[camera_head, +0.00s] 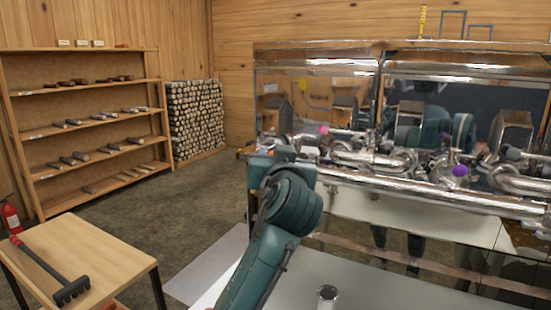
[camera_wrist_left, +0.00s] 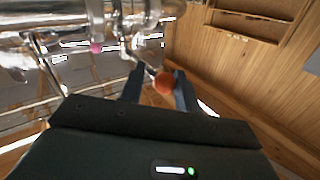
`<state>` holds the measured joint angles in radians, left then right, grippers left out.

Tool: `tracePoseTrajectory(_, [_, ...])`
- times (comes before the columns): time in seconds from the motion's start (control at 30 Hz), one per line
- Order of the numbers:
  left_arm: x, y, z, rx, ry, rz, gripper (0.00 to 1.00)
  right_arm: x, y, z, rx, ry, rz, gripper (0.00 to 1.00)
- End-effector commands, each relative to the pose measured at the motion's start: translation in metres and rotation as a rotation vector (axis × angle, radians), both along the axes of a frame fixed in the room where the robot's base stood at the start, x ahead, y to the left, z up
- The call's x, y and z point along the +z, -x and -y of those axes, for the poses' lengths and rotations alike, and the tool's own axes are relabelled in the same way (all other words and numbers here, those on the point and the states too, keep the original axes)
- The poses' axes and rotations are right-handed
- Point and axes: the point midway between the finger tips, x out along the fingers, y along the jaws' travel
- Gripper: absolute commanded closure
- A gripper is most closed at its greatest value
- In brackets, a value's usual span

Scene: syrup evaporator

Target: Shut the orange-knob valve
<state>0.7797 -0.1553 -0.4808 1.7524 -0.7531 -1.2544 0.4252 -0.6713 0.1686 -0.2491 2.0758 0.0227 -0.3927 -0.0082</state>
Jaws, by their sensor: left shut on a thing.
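The orange knob (camera_wrist_left: 164,84) shows in the left wrist view, between the two dark fingers of my left gripper (camera_wrist_left: 158,79). The gripper is shut on it, and the knob sits against the right finger in the picture. In the head view my left arm reaches up to the left end of the pipework. Its wrist hides the orange knob there, and the fingers cannot be made out. The valve's stem and exact angle are hard to tell. My right gripper is in neither view.
Shiny pipes (camera_head: 430,195) run along the evaporator front, with a pink knob (camera_head: 323,129) and a purple knob (camera_head: 460,170) on them. A wooden side table (camera_head: 105,255) holds a dark scraper-like tool (camera_head: 50,271). A metal cup (camera_head: 327,296) stands at the bottom. Floor left is open.

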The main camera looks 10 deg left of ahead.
Motion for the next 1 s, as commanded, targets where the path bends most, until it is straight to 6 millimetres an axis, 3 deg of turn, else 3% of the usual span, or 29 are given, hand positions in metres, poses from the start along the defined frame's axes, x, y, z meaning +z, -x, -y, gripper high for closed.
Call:
tracePoseTrajectory(0.03, [0.003,0.0,-0.003,0.008,-0.003,0.007,1.0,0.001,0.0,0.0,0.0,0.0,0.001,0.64])
tracePoseTrajectory(0.07, [0.003,0.0,-0.003,0.008,-0.003,0.007,0.67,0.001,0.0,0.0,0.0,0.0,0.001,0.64])
tracePoseTrajectory(0.3, [0.002,0.0,-0.001,0.003,-0.001,0.003,0.48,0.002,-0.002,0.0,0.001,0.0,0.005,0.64])
tracePoseTrajectory(0.67, [-0.001,0.01,0.004,-0.003,0.0,0.003,0.48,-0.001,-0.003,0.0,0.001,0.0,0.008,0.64])
tracePoseTrajectory(1.0, [-0.002,0.078,0.023,-0.003,0.005,0.004,0.48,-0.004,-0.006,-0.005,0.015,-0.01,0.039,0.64])
